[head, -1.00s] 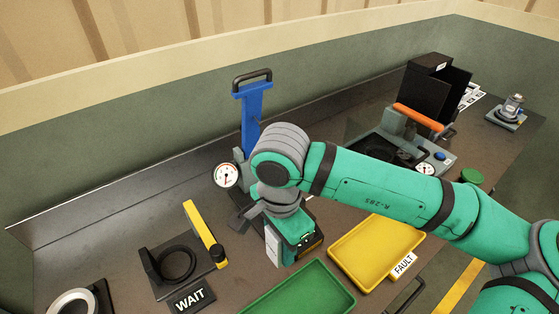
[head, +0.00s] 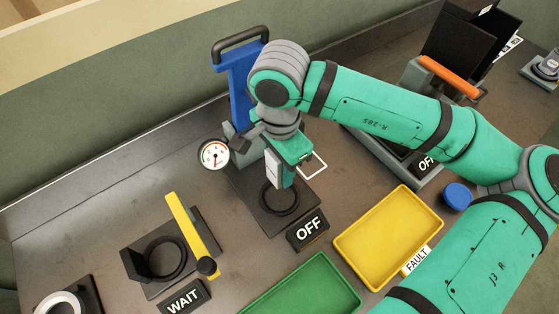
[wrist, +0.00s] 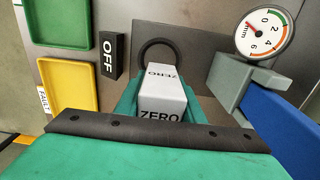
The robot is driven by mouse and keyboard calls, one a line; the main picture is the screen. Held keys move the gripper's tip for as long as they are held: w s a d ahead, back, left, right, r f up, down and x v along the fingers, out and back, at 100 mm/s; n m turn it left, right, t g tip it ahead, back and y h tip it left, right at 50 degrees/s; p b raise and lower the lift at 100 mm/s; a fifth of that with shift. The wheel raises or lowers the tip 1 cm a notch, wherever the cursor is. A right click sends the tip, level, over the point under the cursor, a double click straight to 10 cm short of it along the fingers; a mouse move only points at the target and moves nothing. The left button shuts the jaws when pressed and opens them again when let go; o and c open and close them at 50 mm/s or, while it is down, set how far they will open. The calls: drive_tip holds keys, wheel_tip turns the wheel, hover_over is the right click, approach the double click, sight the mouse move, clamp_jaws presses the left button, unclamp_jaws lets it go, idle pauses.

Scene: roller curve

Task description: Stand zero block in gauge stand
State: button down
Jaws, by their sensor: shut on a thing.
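The zero block (wrist: 165,90) is a pale block lettered ZERO, held between the fingers of my gripper (wrist: 155,95) in the wrist view. In the head view my gripper (head: 285,178) points down over the gauge stand, with the block (head: 272,170) partly seen at its left side. The gauge stand has a dark base (head: 300,195) with a black ring (head: 279,198), a blue upright (head: 238,85) and a round dial (head: 214,154). The block appears above and beside the ring; I cannot tell the gap. The dial also shows in the wrist view (wrist: 264,34).
An OFF sign (head: 308,230) stands at the base's front. A yellow FAULT tray (head: 388,235) and a green tray (head: 303,288) lie in front. A second fixture with a yellow lever (head: 190,232) and a WAIT sign (head: 183,298) stands left. A blue knob (head: 458,196) is at right.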

drive_tip(key=shift+f, duration=5)
drive_tip(key=shift+f, duration=0.25)
drive_tip(key=c, duration=1.1)
unclamp_jaws()
drive_tip(key=o, duration=0.6)
drive_tip(key=shift+s, duration=0.1)
drive_tip(key=shift+c, duration=0.2)
drive_tip(key=shift+r, duration=0.15)
drive_tip(key=shift+r, duration=4.35)
